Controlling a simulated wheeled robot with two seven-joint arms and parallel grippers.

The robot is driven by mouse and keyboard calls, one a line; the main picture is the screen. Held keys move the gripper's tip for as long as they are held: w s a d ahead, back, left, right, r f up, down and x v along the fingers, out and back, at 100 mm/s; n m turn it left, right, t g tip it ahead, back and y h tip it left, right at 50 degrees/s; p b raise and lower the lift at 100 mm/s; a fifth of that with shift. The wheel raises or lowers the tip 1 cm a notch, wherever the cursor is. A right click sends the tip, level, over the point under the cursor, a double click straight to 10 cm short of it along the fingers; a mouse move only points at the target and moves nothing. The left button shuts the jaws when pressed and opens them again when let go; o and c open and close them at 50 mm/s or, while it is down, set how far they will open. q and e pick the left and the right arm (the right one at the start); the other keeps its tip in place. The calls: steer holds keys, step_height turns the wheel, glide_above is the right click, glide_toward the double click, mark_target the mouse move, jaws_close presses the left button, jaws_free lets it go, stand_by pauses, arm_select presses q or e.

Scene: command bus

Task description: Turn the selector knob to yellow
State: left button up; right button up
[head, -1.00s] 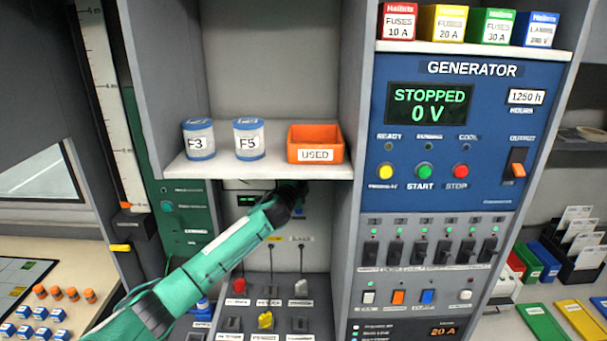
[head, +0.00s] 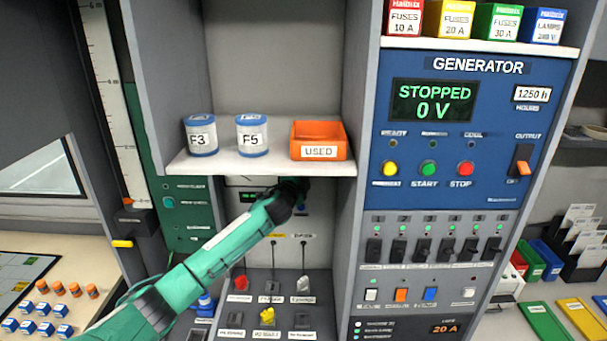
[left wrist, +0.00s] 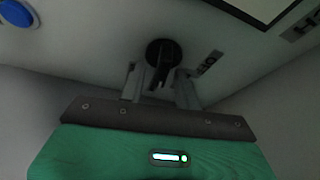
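The selector knob (left wrist: 163,55) shows in the left wrist view as a black round dial with a raised bar handle, on a pale panel. My left gripper (left wrist: 160,84) is open, with one finger on each side of the knob's handle and visible gaps between. A small label (left wrist: 208,63) sits right of the knob; its text is hard to read. In the head view my left gripper (head: 300,187) reaches under the shelf, and the wrist and shelf hide the knob. My right gripper is in neither view.
Above my left wrist is a white shelf (head: 260,168) with two round tins and an orange USED bin (head: 320,142). The generator panel (head: 455,130) stands to the right. Below are several small switches (head: 268,316). A blue button (left wrist: 18,14) is near the knob.

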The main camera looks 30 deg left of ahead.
arm_select(q)
steer(key=s+d+b, duration=0.2)
steer(key=s+b, duration=0.4)
steer(key=s, duration=0.7)
steer(key=shift+s+f+b, duration=0.3)
steer(key=shift+f, duration=0.1)
steer(key=shift+d+f, duration=0.1)
steer(key=shift+d, duration=0.05)
